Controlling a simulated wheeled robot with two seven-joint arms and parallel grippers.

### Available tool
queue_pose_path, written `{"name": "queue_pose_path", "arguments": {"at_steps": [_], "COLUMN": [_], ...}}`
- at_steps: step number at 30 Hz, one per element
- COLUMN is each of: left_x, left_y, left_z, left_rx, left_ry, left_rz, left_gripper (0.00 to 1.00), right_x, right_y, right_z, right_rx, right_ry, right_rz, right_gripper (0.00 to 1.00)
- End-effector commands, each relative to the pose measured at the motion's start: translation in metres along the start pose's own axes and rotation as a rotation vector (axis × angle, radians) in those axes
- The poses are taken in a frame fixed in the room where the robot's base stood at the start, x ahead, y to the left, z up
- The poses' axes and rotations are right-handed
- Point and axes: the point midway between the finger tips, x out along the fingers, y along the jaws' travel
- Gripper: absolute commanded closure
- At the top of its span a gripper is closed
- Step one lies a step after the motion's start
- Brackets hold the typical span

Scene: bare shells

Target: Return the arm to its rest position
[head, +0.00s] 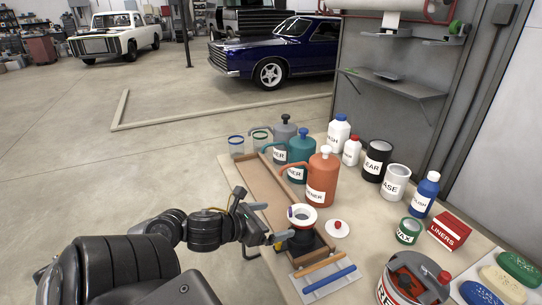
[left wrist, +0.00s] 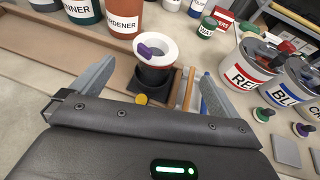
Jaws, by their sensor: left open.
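My left gripper (head: 268,222) is open and empty at the bench's left side; its arm comes in from the lower left. Its spread fingers also show in the left wrist view (left wrist: 158,70). Just beyond them stands a black cup (left wrist: 152,80) with a white funnel-like ring (left wrist: 170,48) on top. A purple piece (left wrist: 150,48) sits at the ring's rim. In the head view the white ring (head: 302,222) is right of the fingertips, apparently apart from them. My right gripper is in neither view.
Orange (head: 322,180), teal (head: 300,160) and grey jugs stand behind the cup, next to a brown tray (head: 262,190). Sticks lie on a pad (head: 318,284) in front. A red-labelled tub (head: 385,290) stands at the front right. Open floor (head: 130,180) lies left of the bench.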

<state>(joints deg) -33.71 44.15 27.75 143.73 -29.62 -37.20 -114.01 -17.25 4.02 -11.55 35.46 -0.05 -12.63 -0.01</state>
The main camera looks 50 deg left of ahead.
Motion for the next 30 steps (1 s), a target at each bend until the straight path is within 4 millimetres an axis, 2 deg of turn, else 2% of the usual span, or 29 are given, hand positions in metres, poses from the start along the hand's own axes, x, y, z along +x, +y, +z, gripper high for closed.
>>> {"name": "queue_pose_path", "arguments": {"at_steps": [3,17,20,23,26,30], "left_x": [0.0,0.0,0.0,0.002,0.002,-0.004], "left_y": [0.0,0.0,0.0,0.0,-0.006,-0.03], "left_z": [0.0,-0.001,-0.006,-0.024,-0.058,-0.119], "left_rx": [0.0,-0.002,-0.065,-0.284,-0.67,-1.345], "left_ry": [0.0,0.001,0.009,0.033,0.069,0.113], "left_rz": [0.001,0.001,0.016,0.069,0.17,0.384], "left_gripper": [0.0,0.0,0.0,0.0,0.0,0.0], "right_x": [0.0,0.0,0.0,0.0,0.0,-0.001], "right_y": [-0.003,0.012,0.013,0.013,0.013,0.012], "right_z": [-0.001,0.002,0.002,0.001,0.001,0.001], "right_rx": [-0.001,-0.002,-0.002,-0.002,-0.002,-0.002], "right_ry": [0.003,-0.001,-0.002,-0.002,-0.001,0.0], "right_rz": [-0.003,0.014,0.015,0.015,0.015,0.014], "right_gripper": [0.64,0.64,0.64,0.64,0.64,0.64]}}
